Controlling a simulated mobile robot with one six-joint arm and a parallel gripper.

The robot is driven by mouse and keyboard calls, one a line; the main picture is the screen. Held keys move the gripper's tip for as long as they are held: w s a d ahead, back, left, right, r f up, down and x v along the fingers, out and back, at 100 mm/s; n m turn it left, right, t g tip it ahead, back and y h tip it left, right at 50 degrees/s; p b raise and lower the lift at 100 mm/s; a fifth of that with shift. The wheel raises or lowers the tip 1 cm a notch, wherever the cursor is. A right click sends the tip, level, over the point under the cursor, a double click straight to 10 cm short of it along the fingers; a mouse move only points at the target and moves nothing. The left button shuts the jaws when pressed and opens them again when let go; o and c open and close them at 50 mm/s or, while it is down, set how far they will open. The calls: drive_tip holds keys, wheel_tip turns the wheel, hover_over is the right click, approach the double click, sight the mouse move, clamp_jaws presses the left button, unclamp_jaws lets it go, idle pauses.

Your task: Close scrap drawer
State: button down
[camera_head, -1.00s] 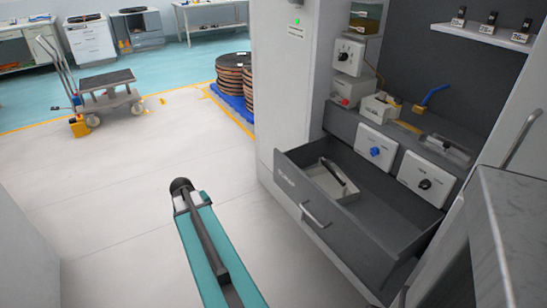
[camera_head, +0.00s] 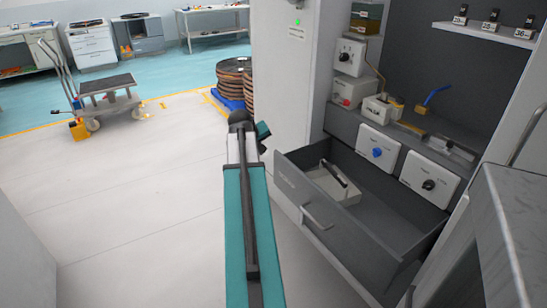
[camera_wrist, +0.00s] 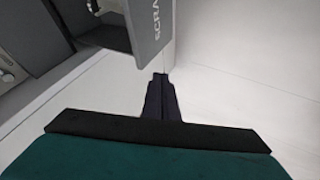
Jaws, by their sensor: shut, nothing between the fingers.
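The scrap drawer (camera_head: 300,195) is pulled out from the grey and white station. It has a grey front with a light bar handle (camera_head: 316,216). A light box with a dark handle (camera_head: 335,185) lies inside it. In the wrist view the drawer front (camera_wrist: 146,25) shows at the top, with part of the lettering "SCRA" on it. My gripper (camera_wrist: 161,82) is shut and empty, apart from the drawer front, below it in the wrist picture. In the head view my teal arm reaches up left of the drawer, and the fingers cannot be made out clearly.
Control boxes with knobs (camera_head: 377,148) sit above the drawer. A grey cabinet (camera_head: 500,215) stands close at the right. A cart (camera_head: 105,98) and stacked reels (camera_head: 232,80) stand at the back left. The pale floor (camera_head: 130,190) left of my arm is clear.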

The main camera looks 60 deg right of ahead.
idle(0.3)
drive_tip(key=s+d+f, duration=0.1)
drive_tip(key=d+f, duration=0.7)
drive_tip(key=d, duration=0.1)
drive_tip(key=shift+s+d, duration=0.15)
drive_tip(key=shift+s, duration=0.1)
idle(0.5)
